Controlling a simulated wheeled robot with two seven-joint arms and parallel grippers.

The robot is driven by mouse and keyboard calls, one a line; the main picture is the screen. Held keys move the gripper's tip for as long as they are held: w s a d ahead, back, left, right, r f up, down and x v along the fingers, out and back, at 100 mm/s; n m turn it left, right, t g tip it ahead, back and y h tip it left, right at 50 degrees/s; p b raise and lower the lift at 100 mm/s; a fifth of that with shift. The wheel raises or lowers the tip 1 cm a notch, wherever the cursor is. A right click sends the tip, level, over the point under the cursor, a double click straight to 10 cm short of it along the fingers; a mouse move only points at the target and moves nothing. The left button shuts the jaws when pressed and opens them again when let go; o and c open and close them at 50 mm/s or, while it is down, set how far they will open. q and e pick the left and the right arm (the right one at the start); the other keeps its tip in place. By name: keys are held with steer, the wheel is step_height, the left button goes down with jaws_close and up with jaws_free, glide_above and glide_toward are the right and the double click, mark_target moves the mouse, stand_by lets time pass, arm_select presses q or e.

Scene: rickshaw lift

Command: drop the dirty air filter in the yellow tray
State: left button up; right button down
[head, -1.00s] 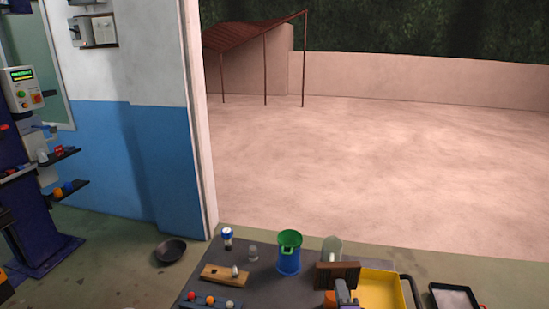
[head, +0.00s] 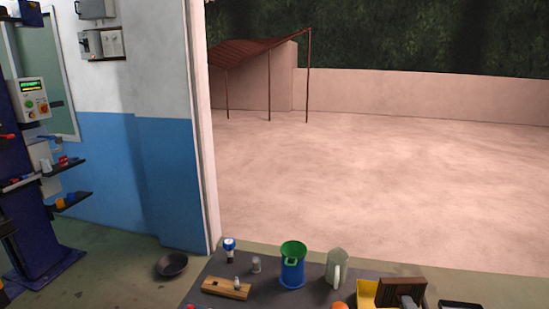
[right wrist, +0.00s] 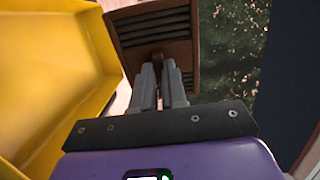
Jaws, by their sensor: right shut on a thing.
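The dirty air filter (head: 402,289) is a brown frame with dark pleats. My right gripper (head: 408,301) is shut on it, and the right wrist view shows the grey fingers (right wrist: 160,78) pinching the filter (right wrist: 155,40) at its near edge. The yellow tray (head: 366,293) is partly hidden behind the filter and cut off by the bottom of the head view. In the right wrist view the yellow tray (right wrist: 60,60) fills the left side, beside the filter. I cannot tell the filter's height over the tray. My left gripper is not in view.
A green-and-blue cup (head: 292,268), a translucent jug (head: 337,268), a wooden block (head: 226,288) and a blue-topped bottle (head: 229,248) stand on the dark table. An orange thing (head: 340,305) is beside the tray. A dark-rimmed container (head: 460,304) is at the right.

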step_height(320, 180, down, 5)
steer(key=b, duration=0.2)
steer(key=shift+b, duration=0.35)
steer(key=c, duration=1.1)
jaws_free()
steer(key=s+p, duration=0.1)
steer(key=s, duration=0.6)
steer(key=shift+s+a, duration=0.15)
steer(key=shift+s, duration=0.2)
